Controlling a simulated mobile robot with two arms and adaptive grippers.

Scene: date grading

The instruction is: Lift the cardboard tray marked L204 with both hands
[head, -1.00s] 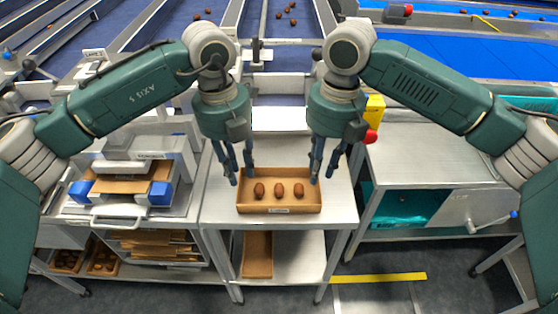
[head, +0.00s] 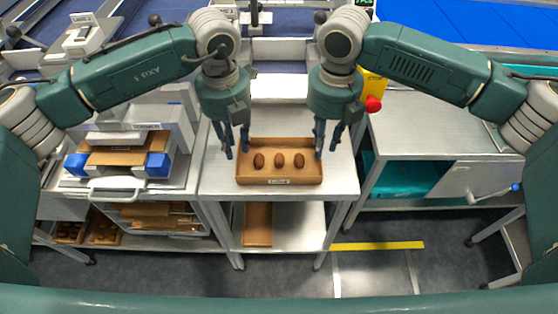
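The cardboard tray (head: 301,181) is a shallow brown box on the metal table, with a small label on its front wall whose print is too small to read surely. Three brown dates (head: 279,160) lie in a row inside it. My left gripper (head: 236,151) points down at the tray's left side wall, fingers apart. My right gripper (head: 326,150) points down at the right side wall, fingers also apart. I cannot tell whether either touches the wall. The tray sits flat on the table.
The metal table (head: 220,180) has bare room around the tray. A lower shelf holds another brown tray (head: 258,224). A machine with blue blocks (head: 158,165) stands at the left. A red knob on a yellow box (head: 373,104) is close to my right gripper.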

